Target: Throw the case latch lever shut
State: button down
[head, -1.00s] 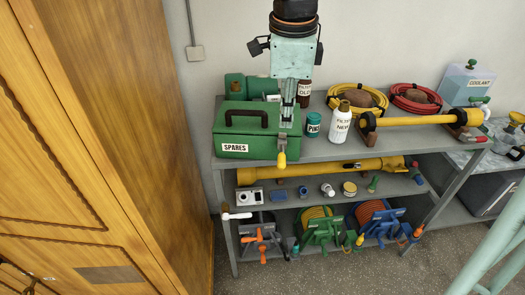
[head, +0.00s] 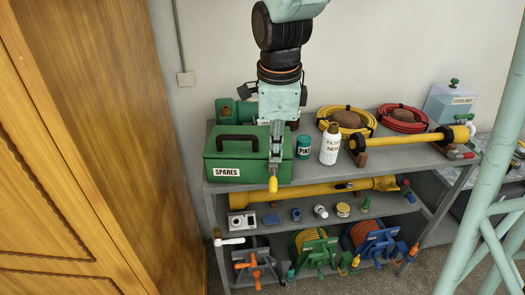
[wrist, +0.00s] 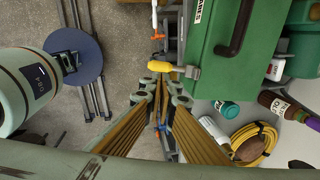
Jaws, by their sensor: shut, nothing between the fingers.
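The green case (head: 220,150), labelled SPARES with a black handle, sits at the left end of the shelf unit's top. Its grey latch lever has a yellow grip (head: 273,184) that sticks out low at the case's front right. In the wrist view the yellow grip (wrist: 160,71) lies just beyond my fingertips, beside the green case (wrist: 222,85). My gripper (head: 277,146) is pointing down in front of the case's right part, its fingers shut and empty. The fingers (wrist: 158,88) converge near the grip; I cannot tell whether they touch it. My gripper hides part of the latch.
A teal tin (head: 304,147) and a white bottle (head: 330,149) stand close right of the case. A yellow cylinder (head: 405,137) lies further right. The wooden cabinet (head: 85,130) stands at left. Hose reels (head: 315,248) fill the bottom shelf.

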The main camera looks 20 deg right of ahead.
aim_at(274, 183)
jog(key=shift+w+d+f, duration=0.1)
jog(key=shift+w+f, duration=0.15)
jog(key=shift+f, duration=1.4)
jog(key=shift+w+d+f, duration=0.1)
jog(key=shift+w+f, duration=0.2)
jog(key=shift+f, duration=1.35)
jog(key=shift+w+d+f, duration=0.1)
jog(key=shift+w+f, duration=0.15)
jog(key=shift+f, duration=1.4)
